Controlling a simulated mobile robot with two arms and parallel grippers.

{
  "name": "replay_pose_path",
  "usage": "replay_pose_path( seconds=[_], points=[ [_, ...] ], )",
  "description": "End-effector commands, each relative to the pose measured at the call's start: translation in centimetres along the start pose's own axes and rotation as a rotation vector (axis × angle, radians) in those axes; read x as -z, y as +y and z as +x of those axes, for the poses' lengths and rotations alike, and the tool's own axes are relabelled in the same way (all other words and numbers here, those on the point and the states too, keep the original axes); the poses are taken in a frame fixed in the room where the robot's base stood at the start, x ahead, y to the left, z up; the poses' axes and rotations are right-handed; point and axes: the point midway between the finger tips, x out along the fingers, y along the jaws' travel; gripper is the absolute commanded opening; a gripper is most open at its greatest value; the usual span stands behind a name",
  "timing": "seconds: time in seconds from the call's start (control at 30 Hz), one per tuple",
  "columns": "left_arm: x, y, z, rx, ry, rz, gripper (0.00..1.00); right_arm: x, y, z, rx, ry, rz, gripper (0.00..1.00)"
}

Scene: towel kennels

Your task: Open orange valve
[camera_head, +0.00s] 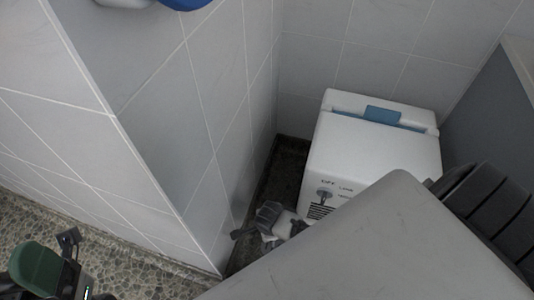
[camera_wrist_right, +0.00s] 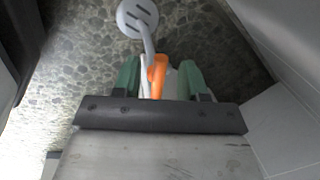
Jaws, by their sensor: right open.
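The orange valve (camera_wrist_right: 157,75) shows in the right wrist view as an orange piece beside a white part. My right gripper (camera_wrist_right: 160,75) is open, with its green fingers on either side of the orange piece. A gap shows at each finger, and I cannot tell the depth between them. The orange valve is not visible in the head view. My left gripper (camera_head: 45,265) appears only in part at the lower left of the head view, as a green piece with black hardware, and its jaw opening cannot be made out.
A grey slotted disc with a stem (camera_wrist_right: 137,18) lies just beyond the orange piece. A white box with a blue latch (camera_head: 368,150) stands in the tiled corner. A dark grey fitting (camera_head: 268,215) sits beside it. A tiled wall juts out at left; pebbled floor shows at lower left.

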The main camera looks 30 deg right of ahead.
Motion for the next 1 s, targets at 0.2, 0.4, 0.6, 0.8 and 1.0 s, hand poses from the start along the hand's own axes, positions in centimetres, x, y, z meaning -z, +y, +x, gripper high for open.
replay_pose_path(
  seconds=[0.2, 0.4, 0.6, 0.8, 1.0],
  points=[
    [-0.10, -0.01, -0.41, 0.000, -0.002, 0.000, 0.68, 0.00, 0.01, 0.66, 0.000, -0.001, 0.000, 0.42],
    [-0.11, -0.01, -0.37, 0.000, -0.003, 0.000, 0.68, 0.00, 0.00, 0.61, 0.000, -0.001, 0.000, 0.37],
    [-0.12, 0.00, -0.38, 0.000, -0.003, 0.000, 0.68, -0.01, 0.00, 0.60, 0.000, -0.001, 0.000, 0.07],
    [-0.12, 0.00, -0.34, 0.000, -0.004, 0.000, 0.68, -0.01, 0.01, 0.58, 0.000, -0.001, 0.000, 0.00],
    [-0.02, 0.00, 0.15, 0.000, -0.004, 0.000, 0.68, -0.05, 0.01, 0.43, 0.000, -0.003, -0.007, 0.00]
  ],
)
